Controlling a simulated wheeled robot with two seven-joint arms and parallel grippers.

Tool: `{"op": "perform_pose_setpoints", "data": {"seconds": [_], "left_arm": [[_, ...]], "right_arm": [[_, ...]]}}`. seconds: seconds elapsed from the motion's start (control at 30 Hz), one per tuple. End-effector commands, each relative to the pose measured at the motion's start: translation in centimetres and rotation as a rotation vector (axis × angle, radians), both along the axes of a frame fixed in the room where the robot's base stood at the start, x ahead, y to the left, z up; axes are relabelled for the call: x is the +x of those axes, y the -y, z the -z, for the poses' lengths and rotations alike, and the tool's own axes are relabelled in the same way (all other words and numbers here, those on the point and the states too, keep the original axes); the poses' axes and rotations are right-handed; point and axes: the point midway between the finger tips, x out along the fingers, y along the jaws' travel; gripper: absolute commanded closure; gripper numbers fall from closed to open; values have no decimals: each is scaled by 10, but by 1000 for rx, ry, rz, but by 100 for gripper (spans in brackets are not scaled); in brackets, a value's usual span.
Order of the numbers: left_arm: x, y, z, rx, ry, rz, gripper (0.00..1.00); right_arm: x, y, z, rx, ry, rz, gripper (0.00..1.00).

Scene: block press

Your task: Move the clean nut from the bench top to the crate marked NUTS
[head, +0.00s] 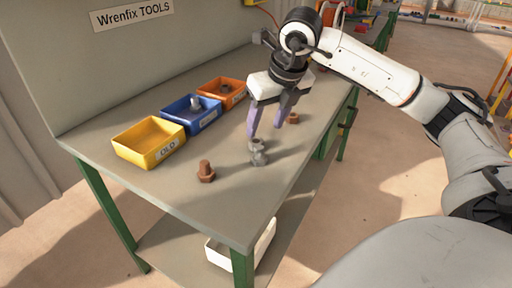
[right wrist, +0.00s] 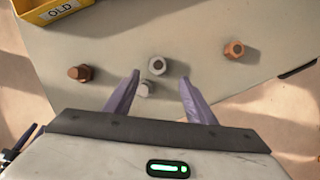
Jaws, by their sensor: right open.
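The clean grey nut (head: 257,146) lies on the bench top (head: 150,195); its hole shows in the right wrist view (right wrist: 157,65). A grey bolt (right wrist: 146,89) is close beside it, nearer the bench's front edge. My right gripper (head: 265,131) is open and empty, pointing down above the nut. In the right wrist view the nut shows in the gap between its fingers (right wrist: 160,76). An orange crate (head: 237,99) with a nut-like piece inside stands at the far end of the crate row; its label is too small to read. My left gripper is not in view.
A rusty bolt (head: 206,172) stands left of the grey pieces and a rusty nut (head: 293,118) lies to the right. A yellow crate (head: 137,154) marked OLD and a blue crate (head: 207,125) holding a grey piece stand along the back. A white bin (head: 217,255) is below.

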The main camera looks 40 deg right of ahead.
Motion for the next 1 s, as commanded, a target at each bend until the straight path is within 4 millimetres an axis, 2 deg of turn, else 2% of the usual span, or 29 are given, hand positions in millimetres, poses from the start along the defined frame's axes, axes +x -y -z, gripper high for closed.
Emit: {"op": "perform_pose_setpoints", "data": {"seconds": [0.27,0.5,0.8,0.83,1.0], "left_arm": [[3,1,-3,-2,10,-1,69],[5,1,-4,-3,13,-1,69],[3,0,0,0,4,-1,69],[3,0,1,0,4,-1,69],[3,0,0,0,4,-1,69]], "right_arm": [[10,0,23,1,-2,-1,50],[23,1,55,0,-2,-1,50],[26,2,62,-1,0,-2,50],[26,2,62,-1,0,-2,51],[26,2,61,-1,0,-2,80]]}}
